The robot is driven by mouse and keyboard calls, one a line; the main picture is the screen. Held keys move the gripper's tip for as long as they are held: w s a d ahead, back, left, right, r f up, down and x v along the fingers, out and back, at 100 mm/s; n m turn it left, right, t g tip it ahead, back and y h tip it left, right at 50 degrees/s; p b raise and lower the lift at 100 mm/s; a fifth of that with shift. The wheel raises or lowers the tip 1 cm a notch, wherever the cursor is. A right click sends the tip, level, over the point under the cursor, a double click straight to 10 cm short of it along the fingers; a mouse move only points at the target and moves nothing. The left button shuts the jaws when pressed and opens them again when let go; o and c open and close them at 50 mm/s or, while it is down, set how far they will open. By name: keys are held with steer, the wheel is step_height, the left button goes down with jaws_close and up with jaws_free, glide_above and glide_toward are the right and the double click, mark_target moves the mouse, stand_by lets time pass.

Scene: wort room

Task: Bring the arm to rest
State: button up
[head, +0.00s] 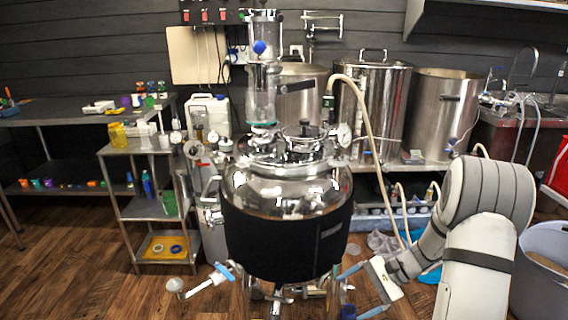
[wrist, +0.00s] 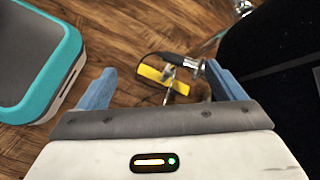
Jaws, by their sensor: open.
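My arm (head: 487,190) reaches in from the right in the head view, bent at the elbow. My gripper (head: 349,296) is low in front of the vessel's lower right side. Its two blue fingers are spread apart with nothing held. The wrist view also shows my gripper (wrist: 160,70) open, with the floor and metal fittings beyond the fingers. A big shiny steel vessel with a black jacket (head: 285,240) stands in the middle. Its dark side fills the right of the wrist view (wrist: 285,75), close by the right finger.
A blue-handled valve (head: 222,273) juts out at the vessel's lower left. A pale hose (head: 372,130) hangs down between vessel and arm. A grey bin (head: 540,270) stands at the right. Steel shelves (head: 150,208) stand at left. Wooden floor (head: 70,270) is clear at front left.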

steer(key=s+a+r+n+t+h+p, duration=0.1)
steer(key=s+r+n+h+p, duration=0.2)
steer(key=r, duration=0.8)
steer(key=s+a+r+n+t+h+p, duration=0.1)
steer(key=s+r+n+h+p, duration=0.3)
steer(key=s+r+p, duration=0.3)
steer(key=s+a+r+n+t+h+p, duration=0.1)
steer(key=s+r+n+h+p, duration=0.2)
steer(key=s+r, duration=0.6)
step_height(320, 180, up, 6)
steer(key=shift+a+f+n+p, duration=0.1)
steer(key=shift+a+n+p, duration=0.25)
steer(key=shift+p, duration=0.7)
